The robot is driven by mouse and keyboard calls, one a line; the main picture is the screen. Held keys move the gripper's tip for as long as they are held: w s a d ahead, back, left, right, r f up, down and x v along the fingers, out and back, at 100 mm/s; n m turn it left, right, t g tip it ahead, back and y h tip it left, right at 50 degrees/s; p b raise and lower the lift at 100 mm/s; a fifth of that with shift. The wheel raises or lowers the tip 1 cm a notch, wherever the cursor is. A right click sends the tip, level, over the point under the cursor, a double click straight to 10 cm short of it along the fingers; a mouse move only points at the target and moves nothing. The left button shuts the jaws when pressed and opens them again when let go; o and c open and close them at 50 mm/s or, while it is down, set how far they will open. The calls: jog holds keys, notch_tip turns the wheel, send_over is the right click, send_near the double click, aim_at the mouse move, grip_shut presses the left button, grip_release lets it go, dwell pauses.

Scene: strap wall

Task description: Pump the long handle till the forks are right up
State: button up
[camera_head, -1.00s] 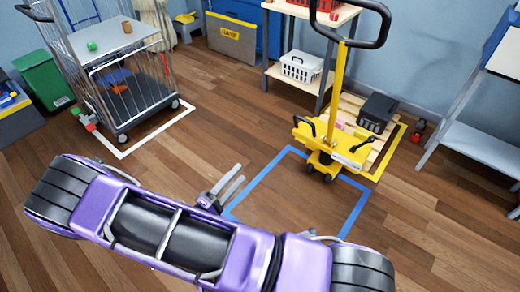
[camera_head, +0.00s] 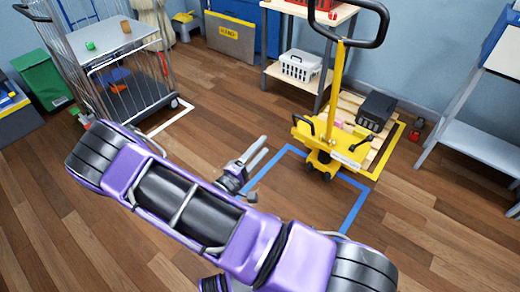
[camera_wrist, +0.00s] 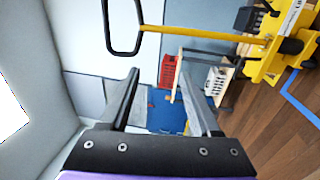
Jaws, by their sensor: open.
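A yellow pallet truck (camera_head: 325,145) stands at the right of centre in the head view, by a blue floor outline. Its long yellow handle (camera_head: 337,85) stands nearly upright and ends in a black loop grip (camera_head: 378,22). The handle also crosses the top of the wrist view (camera_wrist: 205,34), with its loop at the upper left (camera_wrist: 123,27). The forks are mostly hidden under a wooden pallet (camera_head: 388,140). My gripper (camera_head: 262,155) is open and empty, left of the truck and apart from the handle. It also shows in the wrist view (camera_wrist: 160,100).
A dark box (camera_head: 376,110) sits on the pallet. A shelf (camera_head: 270,70) with a white basket (camera_head: 300,65) stands behind the truck. A wire cage trolley (camera_head: 125,75) is at the left and a grey-blue bench (camera_head: 475,140) at the right. Floor inside the blue outline (camera_head: 345,205) is clear.

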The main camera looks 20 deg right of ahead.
grip_shut()
dwell(0.8)
dwell(0.4)
jog(key=shift+o, duration=0.4)
grip_release()
jog(key=shift+a, duration=0.1)
jog(key=v, duration=1.7)
jog(key=shift+s+b, duration=0.15)
jog(key=shift+b, duration=0.25)
jog(key=shift+a, duration=0.1)
